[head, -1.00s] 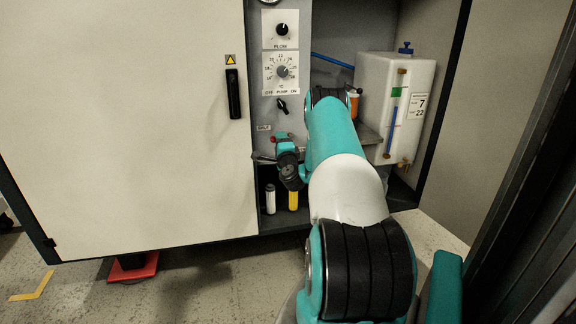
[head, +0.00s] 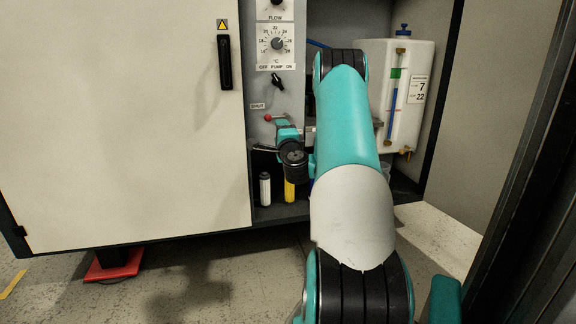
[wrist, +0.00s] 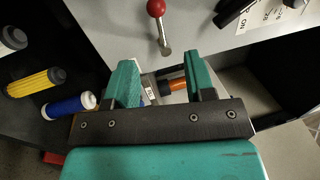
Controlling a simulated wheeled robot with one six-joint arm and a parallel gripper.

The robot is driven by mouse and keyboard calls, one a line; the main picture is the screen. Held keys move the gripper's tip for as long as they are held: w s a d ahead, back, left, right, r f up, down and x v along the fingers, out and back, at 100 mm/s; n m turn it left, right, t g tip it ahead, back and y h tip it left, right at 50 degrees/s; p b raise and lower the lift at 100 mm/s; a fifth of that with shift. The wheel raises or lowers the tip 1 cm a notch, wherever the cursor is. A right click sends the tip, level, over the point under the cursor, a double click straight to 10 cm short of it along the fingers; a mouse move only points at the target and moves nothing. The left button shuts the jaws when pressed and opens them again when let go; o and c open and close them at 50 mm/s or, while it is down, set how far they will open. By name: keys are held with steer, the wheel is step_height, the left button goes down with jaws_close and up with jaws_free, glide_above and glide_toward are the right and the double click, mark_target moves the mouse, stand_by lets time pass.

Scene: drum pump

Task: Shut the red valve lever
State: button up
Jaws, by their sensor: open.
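The red valve lever shows in the wrist view as a red ball knob (wrist: 156,8) on a short metal stem, just beyond my fingertips. Its red knob (head: 267,117) also shows in the head view, small, on the grey panel just left of my gripper (head: 284,123). In the wrist view my gripper (wrist: 160,66) is open, with its two teal fingers apart. The knob lies ahead of the gap and appears apart from both fingers. An orange cylindrical part (wrist: 177,84) shows behind the gap. My wrist hides part of the panel in the head view.
A black selector knob (head: 278,81) sits above the lever. White and yellow cylinders (head: 289,190) stand on the low shelf, with a blue one (wrist: 69,106) beside them. A white tank (head: 410,110) stands right. The cabinet door (head: 120,120) closes off the left.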

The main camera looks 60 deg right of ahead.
steer(key=b+v, duration=0.8)
steer(key=b, duration=0.1)
steer(key=shift+s+a, duration=0.15)
steer(key=shift+a, duration=0.05)
stand_by(0.3)
